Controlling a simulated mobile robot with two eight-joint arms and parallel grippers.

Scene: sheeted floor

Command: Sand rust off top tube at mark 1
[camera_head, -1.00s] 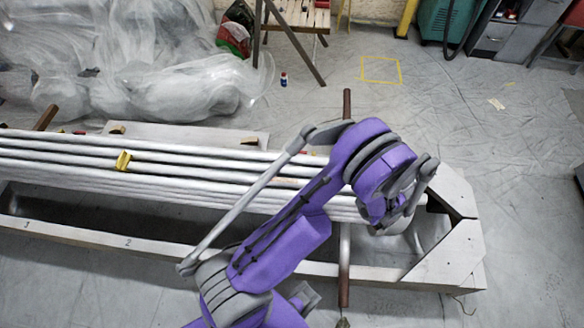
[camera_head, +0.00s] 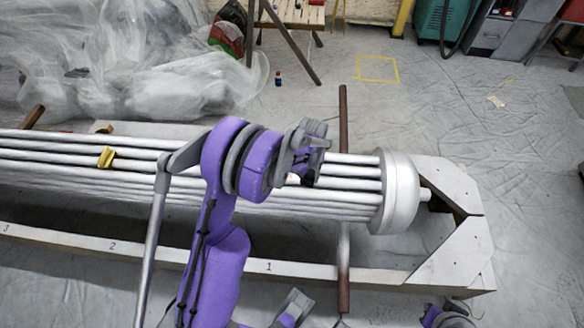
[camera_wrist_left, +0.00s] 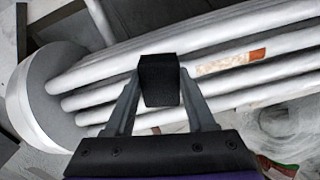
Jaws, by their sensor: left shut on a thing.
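The bundle of pale tubes (camera_head: 345,183) lies along the stand, with a round end collar (camera_head: 400,192) at its right end. The label 1 (camera_head: 269,267) is on the stand's front rail. My left gripper (camera_head: 312,150) is over the tubes, above and a little right of that label. In the left wrist view, my left gripper (camera_wrist_left: 160,85) is shut on a black block (camera_wrist_left: 158,72). A patch on one tube, orange-brown rust (camera_wrist_left: 256,54) at one end and pale, speckled tan (camera_wrist_left: 215,66) at the other, lies right of the block. I cannot tell whether the block touches a tube.
A yellow clip (camera_head: 106,158) sits on the tubes at left. A brown crossbar (camera_head: 343,115) sticks out past the stand. Plastic sheeting (camera_head: 130,60) heaps at the back left. A small bottle (camera_head: 278,79) stands on the floor. The floor at right is mostly clear.

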